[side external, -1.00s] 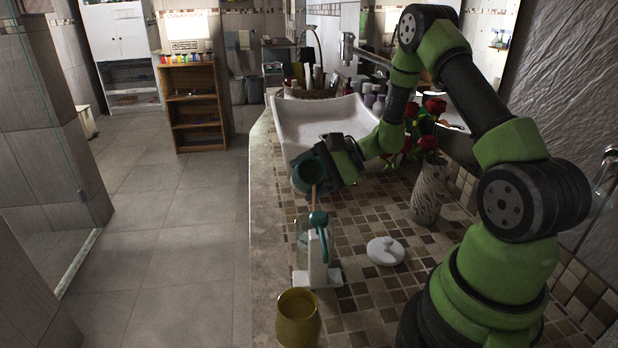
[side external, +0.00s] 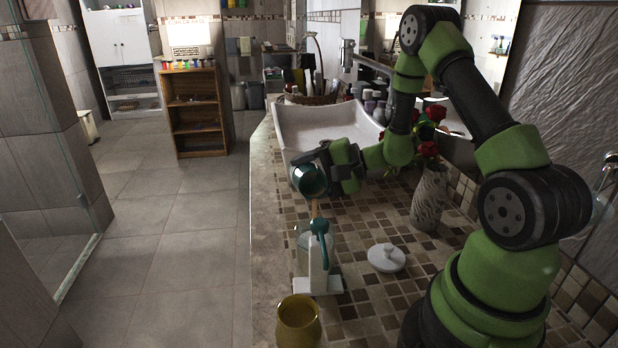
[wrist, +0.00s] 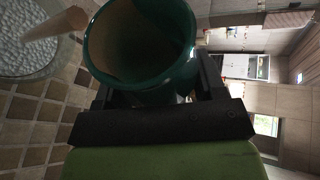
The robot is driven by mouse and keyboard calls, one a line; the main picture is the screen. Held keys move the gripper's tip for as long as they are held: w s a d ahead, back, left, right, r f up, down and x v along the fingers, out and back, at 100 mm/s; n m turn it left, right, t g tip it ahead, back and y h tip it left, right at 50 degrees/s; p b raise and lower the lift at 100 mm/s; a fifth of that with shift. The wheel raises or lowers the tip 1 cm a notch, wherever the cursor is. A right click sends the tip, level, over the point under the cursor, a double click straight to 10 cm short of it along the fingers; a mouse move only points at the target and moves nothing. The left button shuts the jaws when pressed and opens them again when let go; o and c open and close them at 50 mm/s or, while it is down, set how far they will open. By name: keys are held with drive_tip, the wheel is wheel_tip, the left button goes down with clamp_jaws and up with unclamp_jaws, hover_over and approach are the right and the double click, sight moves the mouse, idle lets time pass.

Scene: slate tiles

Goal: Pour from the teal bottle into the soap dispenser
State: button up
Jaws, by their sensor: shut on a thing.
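The teal bottle (side external: 309,181) is tipped in my gripper (side external: 325,172), above the mosaic counter, its dark open mouth facing the side camera. Below is a clear glass vessel (side external: 303,240), which looks like the soap dispenser, partly hidden behind a white stand with a teal pump head (side external: 319,258). In the wrist view the stream meets the vessel's opening (wrist: 30,55). The liquid level is unclear.
A white lid (side external: 386,258) lies right of the stand. A mustard pot (side external: 298,322) stands at the front counter edge. A patterned vase with red roses (side external: 429,196) is at the right, near my arm. A white basin (side external: 325,130) lies behind the gripper.

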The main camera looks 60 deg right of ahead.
drive_tip(key=r+m+g+y, duration=0.1)
drive_tip(key=m+g, duration=0.1)
drive_tip(key=m, duration=0.1)
drive_tip(key=shift+r+g+y, duration=0.2)
drive_tip(key=shift+g+y, duration=0.1)
drive_tip(key=shift+r+m+g+y, duration=0.4)
drive_tip(key=shift+m+g+y, duration=0.15)
drive_tip(key=shift+m, duration=0.35)
wheel_tip(320, 180, up, 2)
drive_tip(key=m+g+y, duration=0.2)
drive_tip(key=m+y, duration=0.1)
drive_tip(key=m, duration=0.1)
drive_tip(key=shift+r, duration=0.1)
drive_tip(key=shift+g, duration=0.25)
drive_tip(key=s+a+r+m+t+h, duration=0.1)
drive_tip(key=s+a+r, duration=0.1)
drive_tip(key=a, duration=0.8)
drive_tip(key=shift+s+r+m+t, duration=0.35)
drive_tip(key=shift+s+m+t, duration=0.05)
drive_tip(key=shift+s, duration=0.25)
